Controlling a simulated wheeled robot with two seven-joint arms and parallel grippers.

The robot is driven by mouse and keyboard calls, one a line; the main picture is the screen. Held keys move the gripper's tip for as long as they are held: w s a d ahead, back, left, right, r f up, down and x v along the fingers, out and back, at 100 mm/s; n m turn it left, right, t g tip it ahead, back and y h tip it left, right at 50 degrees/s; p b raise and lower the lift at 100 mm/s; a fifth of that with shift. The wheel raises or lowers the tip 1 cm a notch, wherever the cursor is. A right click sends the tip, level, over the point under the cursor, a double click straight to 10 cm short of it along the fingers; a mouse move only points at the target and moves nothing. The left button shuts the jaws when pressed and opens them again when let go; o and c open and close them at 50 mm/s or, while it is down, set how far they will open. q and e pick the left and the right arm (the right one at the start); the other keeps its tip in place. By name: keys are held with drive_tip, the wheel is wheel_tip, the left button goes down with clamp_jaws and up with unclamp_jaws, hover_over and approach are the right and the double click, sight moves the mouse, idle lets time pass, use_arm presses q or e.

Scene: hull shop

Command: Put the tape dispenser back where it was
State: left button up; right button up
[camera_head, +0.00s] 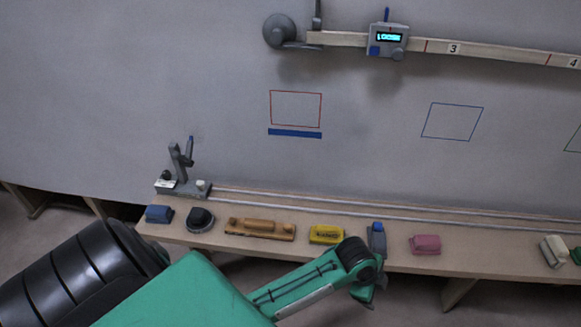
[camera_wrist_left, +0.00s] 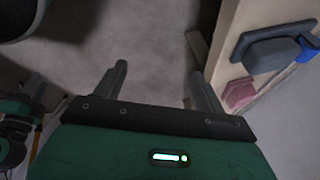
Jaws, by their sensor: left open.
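A grey and blue item (camera_head: 377,240), which looks like the tape dispenser, stands on the wooden bench ledge (camera_head: 480,262) between a yellow block and a pink block. The left wrist view shows it as a dark grey body with a blue end (camera_wrist_left: 272,52) at the upper right. My left gripper (camera_head: 368,296) is just in front of and below the ledge edge. Its two fingers (camera_wrist_left: 160,85) are apart with nothing between them, and it does not touch the item.
On the ledge stand a blue block (camera_head: 159,214), a dark round item (camera_head: 200,220), an orange-brown tool (camera_head: 260,230), the yellow block (camera_head: 326,235) and the pink block (camera_head: 425,244). Rails run behind them. Red and blue outlines (camera_head: 296,108) mark the grey panel.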

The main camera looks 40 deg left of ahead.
use_arm(q)
drive_tip(key=s+a+f+n+y, duration=0.1)
drive_tip(key=s+a+f+n, duration=0.2)
drive_tip(key=s+f, duration=0.3)
drive_tip(key=s+a+f+n+g, duration=0.1)
drive_tip(key=s+a+f+n, duration=0.2)
drive_tip(key=s, duration=0.6)
drive_tip(key=s+a+f+n+y, duration=0.1)
drive_tip(key=s+a+f+n, duration=0.2)
drive_tip(key=s+f+n, duration=0.4)
wheel_tip(320, 180, down, 2)
drive_tip(key=shift+s+f+g+y, duration=0.2)
drive_tip(key=shift+g+y, duration=0.1)
use_arm(e)
drive_tip(key=shift+a, duration=0.1)
